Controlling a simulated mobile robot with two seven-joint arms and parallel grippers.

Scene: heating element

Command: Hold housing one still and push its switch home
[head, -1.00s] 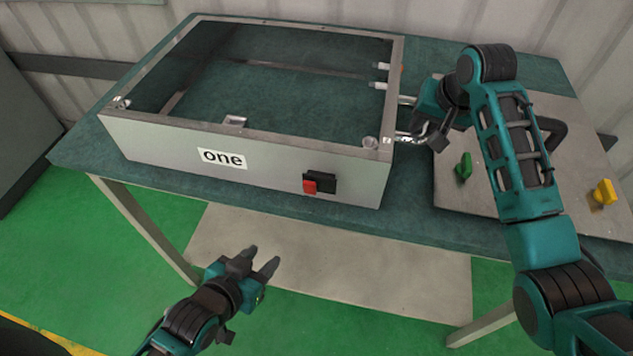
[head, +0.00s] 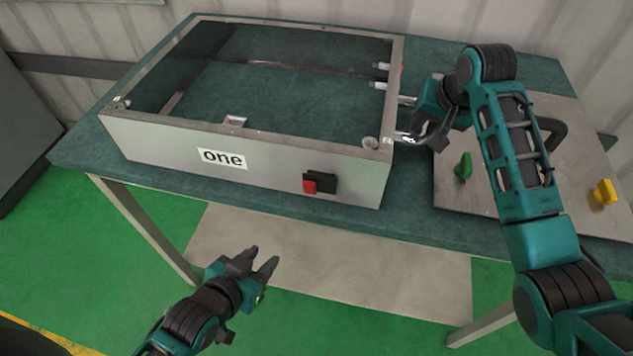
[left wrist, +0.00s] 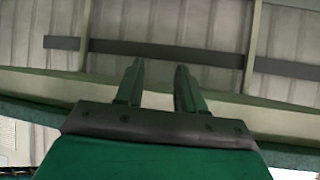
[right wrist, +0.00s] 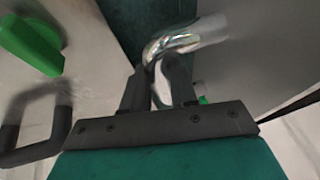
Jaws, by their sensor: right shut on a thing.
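Housing one (head: 150,140) is an open grey box on the table, with a white "one" label (head: 223,158) on its front wall. Its switch (head: 320,183), red and black, stands out from the front wall near the right end; how deep it sits is hard to tell. My right gripper (head: 412,132) is at the housing's right side, shut on the shiny metal handle (right wrist: 195,38) there. The handle shows between its fingers in the right wrist view. My left gripper (head: 264,259) is open and empty, low in front of the table, below and left of the switch.
The housing stands on a green-topped table (head: 80,150). A grey board (head: 460,195) at the right carries a green knob (head: 463,166), a yellow knob (head: 605,192) and a dark handle. The space between my left gripper and the housing front is clear except for the table edge.

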